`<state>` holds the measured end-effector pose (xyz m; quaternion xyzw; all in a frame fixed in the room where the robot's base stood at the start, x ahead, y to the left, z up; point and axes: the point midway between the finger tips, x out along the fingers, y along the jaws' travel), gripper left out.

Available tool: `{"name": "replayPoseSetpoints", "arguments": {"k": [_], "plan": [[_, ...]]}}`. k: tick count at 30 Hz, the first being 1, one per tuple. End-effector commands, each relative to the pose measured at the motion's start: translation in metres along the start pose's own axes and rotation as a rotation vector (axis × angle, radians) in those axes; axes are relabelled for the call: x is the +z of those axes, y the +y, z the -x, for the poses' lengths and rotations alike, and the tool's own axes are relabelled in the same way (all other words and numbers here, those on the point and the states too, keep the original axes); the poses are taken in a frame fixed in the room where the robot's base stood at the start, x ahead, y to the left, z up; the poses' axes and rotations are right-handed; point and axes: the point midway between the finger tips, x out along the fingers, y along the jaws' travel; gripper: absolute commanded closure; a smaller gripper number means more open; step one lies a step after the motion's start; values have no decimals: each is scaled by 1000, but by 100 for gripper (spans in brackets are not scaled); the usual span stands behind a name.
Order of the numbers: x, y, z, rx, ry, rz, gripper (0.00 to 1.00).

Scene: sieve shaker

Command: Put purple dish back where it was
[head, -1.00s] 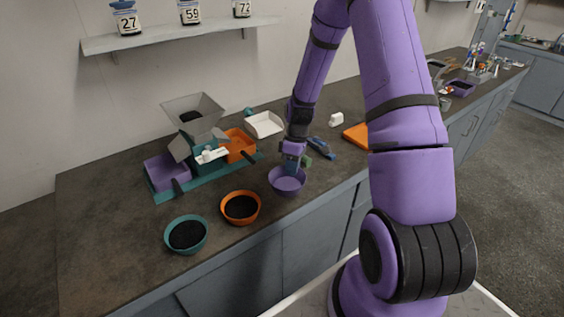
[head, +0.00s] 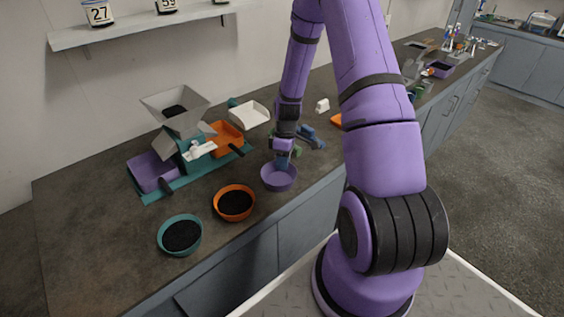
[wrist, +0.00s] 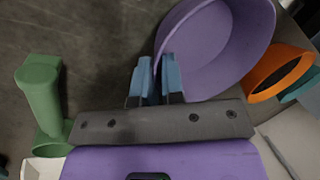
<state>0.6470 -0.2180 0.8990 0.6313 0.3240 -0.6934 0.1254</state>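The purple dish (head: 278,179) is a round, empty bowl at the counter's front edge, right of the orange bowl. It also shows in the wrist view (wrist: 225,50), upper right. My gripper (head: 283,161) reaches down to the dish's back rim. In the wrist view, the two blue fingertips (wrist: 157,75) are close together, with the rim between them, so my gripper appears shut on the dish's wall. Whether the dish's base touches the counter cannot be told.
An orange bowl (head: 234,204) and a teal bowl (head: 181,236) of dark grains stand left of the dish. Behind them is the sieve shaker (head: 180,120) with purple (head: 151,171) and orange (head: 225,138) trays. A green part (wrist: 40,95) is beside my gripper.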

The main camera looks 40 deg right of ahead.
Motion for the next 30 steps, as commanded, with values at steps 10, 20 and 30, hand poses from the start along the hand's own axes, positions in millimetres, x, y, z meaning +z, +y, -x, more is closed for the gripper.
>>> {"name": "replayPoseSetpoints", "arguments": {"k": [10, 20, 30], "plan": [[0, 0, 0, 0, 0, 0, 69], [0, 0, 38, 6, 3, -1, 69], [0, 0, 102, 3, 1, 0, 69]]}}
